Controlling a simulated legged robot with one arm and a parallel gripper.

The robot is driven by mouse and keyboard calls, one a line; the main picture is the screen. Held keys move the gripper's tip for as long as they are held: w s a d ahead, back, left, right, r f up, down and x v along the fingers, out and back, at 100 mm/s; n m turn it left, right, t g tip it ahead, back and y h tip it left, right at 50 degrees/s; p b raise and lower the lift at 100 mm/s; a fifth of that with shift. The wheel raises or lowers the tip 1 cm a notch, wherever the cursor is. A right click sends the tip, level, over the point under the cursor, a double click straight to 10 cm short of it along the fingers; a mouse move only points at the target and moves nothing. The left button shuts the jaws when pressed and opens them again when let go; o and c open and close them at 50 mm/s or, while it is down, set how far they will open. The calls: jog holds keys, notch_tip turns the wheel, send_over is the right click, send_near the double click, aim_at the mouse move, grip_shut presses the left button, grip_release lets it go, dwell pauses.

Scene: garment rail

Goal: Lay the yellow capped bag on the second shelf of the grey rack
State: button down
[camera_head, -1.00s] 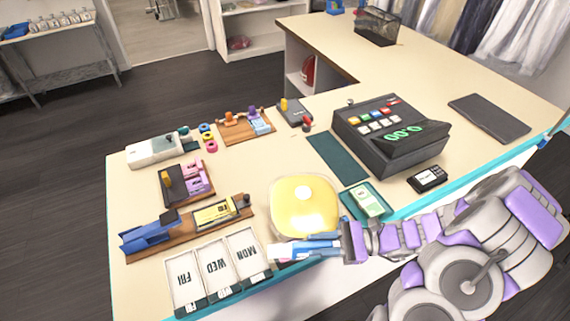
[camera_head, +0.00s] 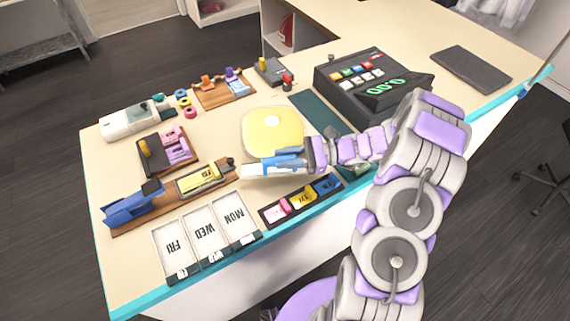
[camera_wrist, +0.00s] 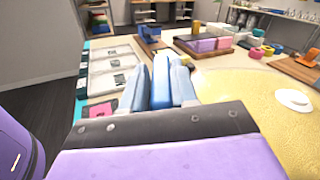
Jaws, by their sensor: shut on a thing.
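The yellow capped bag (camera_head: 272,130) is a rounded yellow pouch with a white cap on top.
The counter (camera_head: 225,118) holds a cash register (camera_head: 370,85), a dark mat, label boxes (camera_head: 205,235), a small card tray (camera_head: 300,200), a stapler (camera_head: 132,205) and a white device (camera_head: 130,120). Dark floor is open at left. A chair (camera_head: 548,170) stands at right.

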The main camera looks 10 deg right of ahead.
aim_at(285, 170)
jog(key=shift+w, duration=0.35)
notch_tip(285, 170, down, 4)
jog(key=shift+r+b, duration=0.2)
jog(key=shift+b, duration=0.45)
jog(key=c, duration=0.9)
grip_release()
jog(key=shift+o, duration=0.2)
jog(key=shift+s, duration=0.1)
